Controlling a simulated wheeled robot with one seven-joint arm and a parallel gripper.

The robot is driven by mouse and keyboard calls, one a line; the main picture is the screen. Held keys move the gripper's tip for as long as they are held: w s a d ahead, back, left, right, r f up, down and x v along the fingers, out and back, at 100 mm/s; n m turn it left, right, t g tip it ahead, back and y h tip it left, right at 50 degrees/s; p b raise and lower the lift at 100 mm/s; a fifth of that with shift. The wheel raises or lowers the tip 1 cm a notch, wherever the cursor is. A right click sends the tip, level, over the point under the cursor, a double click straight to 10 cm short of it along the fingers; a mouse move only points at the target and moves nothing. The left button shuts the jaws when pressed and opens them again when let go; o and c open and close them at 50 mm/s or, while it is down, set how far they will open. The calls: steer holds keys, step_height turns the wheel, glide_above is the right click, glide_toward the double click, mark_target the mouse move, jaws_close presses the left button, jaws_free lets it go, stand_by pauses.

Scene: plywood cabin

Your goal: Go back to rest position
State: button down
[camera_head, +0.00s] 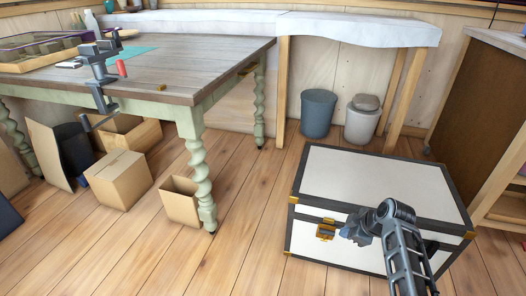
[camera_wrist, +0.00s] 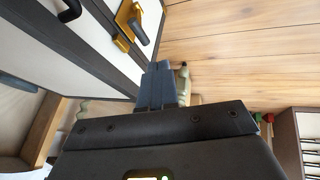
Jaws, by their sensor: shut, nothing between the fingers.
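My gripper (camera_head: 350,232) is in front of the white trunk with dark edges (camera_head: 375,185), close to its front face and to the right of its brass latch (camera_head: 326,229). In the wrist view, the fingers of my gripper (camera_wrist: 158,84) are together with nothing between them. The trunk's lid is closed. The trunk (camera_wrist: 75,40) fills the upper left of the wrist view, with the latch (camera_wrist: 130,22) ahead of the fingers and apart from them. My arm hides part of the trunk's right front.
A wooden table with green legs (camera_head: 160,75) stands at left, with a clamp (camera_head: 100,65) on its edge. Cardboard boxes (camera_head: 120,180) lie under and beside it. Two bins (camera_head: 318,113) stand behind the trunk. A wooden cabinet (camera_head: 480,100) is at right. The floor (camera_head: 245,220) left of the trunk is clear.

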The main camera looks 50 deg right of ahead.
steer(key=s+a+m+t+h, duration=0.15)
steer(key=s+a, duration=0.25)
steer(key=a, duration=1.1)
steer(key=s+a+r+t, duration=0.4)
steer(key=s+a+r, duration=0.1)
steer(key=a+r, duration=0.75)
steer(key=s+a+r+m+t+y, duration=0.1)
steer(key=s+a+r+t+y, duration=0.2)
steer(key=r, duration=0.4)
steer(key=s+a+r+t, duration=0.1)
steer(key=s+a+r, duration=0.1)
steer(key=a+r, duration=0.4)
step_height(320, 180, up, 20)
steer(key=p, duration=1.9)
steer(key=shift+d, duration=0.15)
steer(key=shift+g, duration=0.25)
